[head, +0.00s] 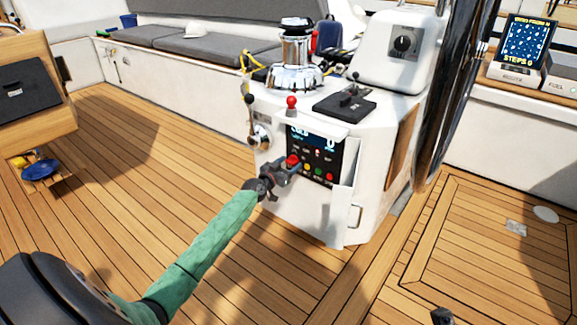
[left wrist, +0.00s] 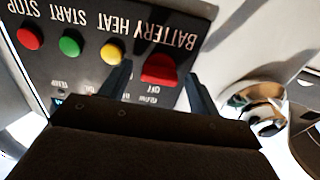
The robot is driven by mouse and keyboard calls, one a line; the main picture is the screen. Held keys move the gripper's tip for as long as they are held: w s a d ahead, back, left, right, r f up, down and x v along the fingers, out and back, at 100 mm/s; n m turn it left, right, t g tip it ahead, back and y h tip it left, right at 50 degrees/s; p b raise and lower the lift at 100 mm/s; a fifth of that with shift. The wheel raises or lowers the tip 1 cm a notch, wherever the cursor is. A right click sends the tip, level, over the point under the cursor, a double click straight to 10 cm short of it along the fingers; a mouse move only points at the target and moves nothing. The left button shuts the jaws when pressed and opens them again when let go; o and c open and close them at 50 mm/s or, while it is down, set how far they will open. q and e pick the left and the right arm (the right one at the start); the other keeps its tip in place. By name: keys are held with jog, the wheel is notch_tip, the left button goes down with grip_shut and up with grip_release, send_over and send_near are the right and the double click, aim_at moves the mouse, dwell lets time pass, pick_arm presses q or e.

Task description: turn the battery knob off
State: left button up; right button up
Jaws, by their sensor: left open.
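The red battery knob (left wrist: 160,70) sits on a dark control panel (left wrist: 60,75) beside the upside-down word BATTERY in the left wrist view. A small OFF mark shows close to it. In the head view the red knob (head: 292,160) is at the panel's left side. My left gripper (head: 287,167) is at the panel. It is open, with one finger on each side of the knob in the left wrist view (left wrist: 158,88). I cannot tell whether the fingers touch it. A small dark part at the bottom edge (head: 442,316) looks like my right gripper; its jaws cannot be made out.
Yellow, green and red buttons for HEAT, START and STOP (left wrist: 70,44) line the panel. A chrome fitting (left wrist: 258,105) is beside the knob. The white console (head: 265,95) carries a red-topped lever (head: 291,103), a winch (head: 296,55) and an open white panel door (head: 341,215).

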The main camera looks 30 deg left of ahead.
pick_arm(q)
jog(key=shift+w, duration=0.1)
jog(key=shift+c, duration=0.4)
jog(key=c, duration=0.9)
